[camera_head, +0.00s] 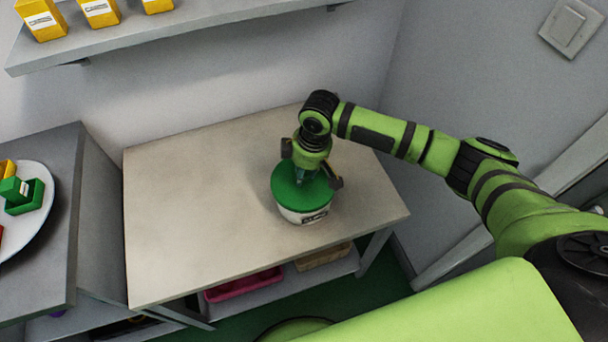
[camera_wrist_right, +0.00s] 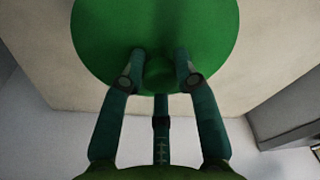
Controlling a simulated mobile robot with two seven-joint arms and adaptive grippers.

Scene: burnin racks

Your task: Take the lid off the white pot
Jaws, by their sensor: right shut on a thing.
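The white pot (camera_head: 303,215) stands on the table (camera_head: 200,200), near its right part, with a dark label on its front. Its green lid (camera_head: 290,190) sits on top of it, or very close above it; I cannot tell if there is a gap. My right gripper (camera_head: 309,176) comes down over the lid from above. In the right wrist view its fingers (camera_wrist_right: 160,72) are shut on the round green knob of the lid (camera_wrist_right: 160,25). The pot is hidden under the lid in that view. My left gripper is not in view.
The table's left and middle are clear. A grey cabinet (camera_head: 50,230) at the left holds a white plate (camera_head: 45,215) with coloured blocks. A wall shelf (camera_head: 130,38) with yellow boxes is above. A pink tray (camera_head: 243,285) lies on the table's lower shelf.

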